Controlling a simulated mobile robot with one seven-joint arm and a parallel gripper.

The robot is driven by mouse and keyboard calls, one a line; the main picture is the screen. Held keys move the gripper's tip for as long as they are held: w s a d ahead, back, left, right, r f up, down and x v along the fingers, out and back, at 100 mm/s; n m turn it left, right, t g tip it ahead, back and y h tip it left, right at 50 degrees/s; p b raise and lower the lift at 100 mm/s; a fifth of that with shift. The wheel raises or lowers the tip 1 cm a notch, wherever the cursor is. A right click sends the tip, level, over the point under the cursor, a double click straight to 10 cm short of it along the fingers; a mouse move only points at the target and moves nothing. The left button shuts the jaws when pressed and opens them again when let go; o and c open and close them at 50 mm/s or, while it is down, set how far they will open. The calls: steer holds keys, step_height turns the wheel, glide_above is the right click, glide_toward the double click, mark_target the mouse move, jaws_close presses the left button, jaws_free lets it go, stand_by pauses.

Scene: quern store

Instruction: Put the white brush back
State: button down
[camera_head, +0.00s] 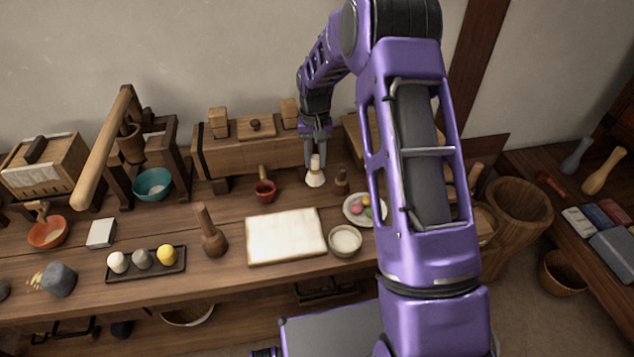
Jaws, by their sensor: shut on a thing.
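The white brush (315,177) has a pale flared head and a short light wooden handle. It is upright near the back of the wooden table (200,285), just right of the small red cup. My gripper (316,153) points down from above and is shut on the brush's handle. The brush head is at or close to the table top; I cannot tell if it touches. A small dark wooden piece (341,182) stands just to its right.
A white board (285,237) lies in front, with a white bowl (345,240) and a plate of coloured sweets (352,214) to its right. The red cup (265,191) is to the left. A long wooden box (250,157) stands behind. A wooden pestle (209,238) stands left of the board.

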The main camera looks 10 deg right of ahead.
mark_target(315, 176)
steer(key=shift+f, duration=3.15)
steer(key=shift+f+b, duration=0.15)
steer(key=shift+b, duration=0.15)
steer(key=c, duration=0.6)
jaws_free()
step_height(315, 176, up, 12)
steer(key=shift+r+p, duration=0.2)
steer(key=shift+p, duration=0.4)
